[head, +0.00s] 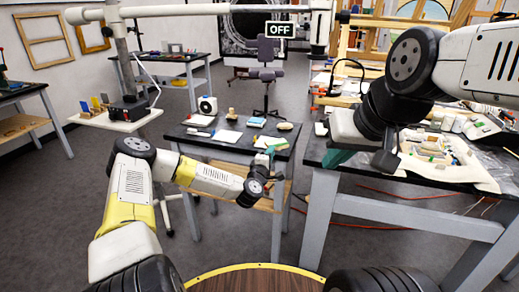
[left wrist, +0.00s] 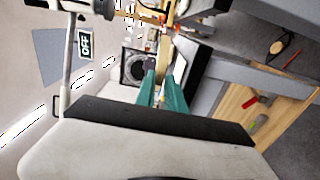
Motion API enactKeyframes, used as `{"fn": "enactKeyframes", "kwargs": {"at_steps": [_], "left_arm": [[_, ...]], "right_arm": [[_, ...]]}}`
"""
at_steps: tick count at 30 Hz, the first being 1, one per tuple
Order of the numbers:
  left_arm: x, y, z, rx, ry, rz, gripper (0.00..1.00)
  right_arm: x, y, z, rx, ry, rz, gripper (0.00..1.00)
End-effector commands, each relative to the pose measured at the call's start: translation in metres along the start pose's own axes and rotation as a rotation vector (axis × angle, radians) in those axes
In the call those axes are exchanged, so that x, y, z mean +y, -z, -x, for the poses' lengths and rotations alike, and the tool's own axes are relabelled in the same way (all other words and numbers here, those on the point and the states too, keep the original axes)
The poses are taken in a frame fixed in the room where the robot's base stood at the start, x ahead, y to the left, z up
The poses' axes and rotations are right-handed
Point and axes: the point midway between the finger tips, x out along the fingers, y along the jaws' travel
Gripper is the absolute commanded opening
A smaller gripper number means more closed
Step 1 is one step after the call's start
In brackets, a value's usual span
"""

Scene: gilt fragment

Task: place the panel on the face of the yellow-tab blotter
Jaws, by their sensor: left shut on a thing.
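My left gripper (head: 272,152) is over the near right part of the middle table in the head view. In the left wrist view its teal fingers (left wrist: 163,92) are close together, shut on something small. The held thing is hard to make out and I cannot tell clearly that it is the panel. Two pale blotter-like sheets lie on the middle table: a left sheet (head: 226,136) and a right sheet (head: 266,141) beside my left gripper. No yellow tab can be made out. My right gripper (head: 340,157) shows teal at the right table's edge; its opening is unclear.
A chair (head: 266,75) stands behind. Open floor lies between the tables.

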Motion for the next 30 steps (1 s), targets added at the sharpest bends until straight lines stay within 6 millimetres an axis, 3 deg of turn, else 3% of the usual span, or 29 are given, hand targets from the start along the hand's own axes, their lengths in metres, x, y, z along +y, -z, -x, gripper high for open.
{"fn": "enactKeyframes", "kwargs": {"at_steps": [3,6,16,21,30], "left_arm": [[-0.002,0.026,-0.018,0.005,-0.002,-0.001,0.0],[-0.004,0.038,-0.028,0.002,-0.002,-0.001,0.0],[-0.007,0.061,-0.044,0.002,-0.002,-0.001,0.0],[-0.038,0.058,-0.043,0.0,0.002,0.002,0.0],[-0.042,0.058,-0.043,-0.001,-0.001,0.0,0.0]], "right_arm": [[0.0,0.0,0.0,0.0,0.0,0.0,0.0],[0.0,0.0,0.0,0.0,0.0,0.0,0.0],[0.0,0.0,0.0,0.0,0.0,0.0,0.0],[0.0,0.0,0.0,0.0,0.0,0.0,0.0],[0.0,0.0,0.0,0.0,0.0,0.0,0.0]]}}
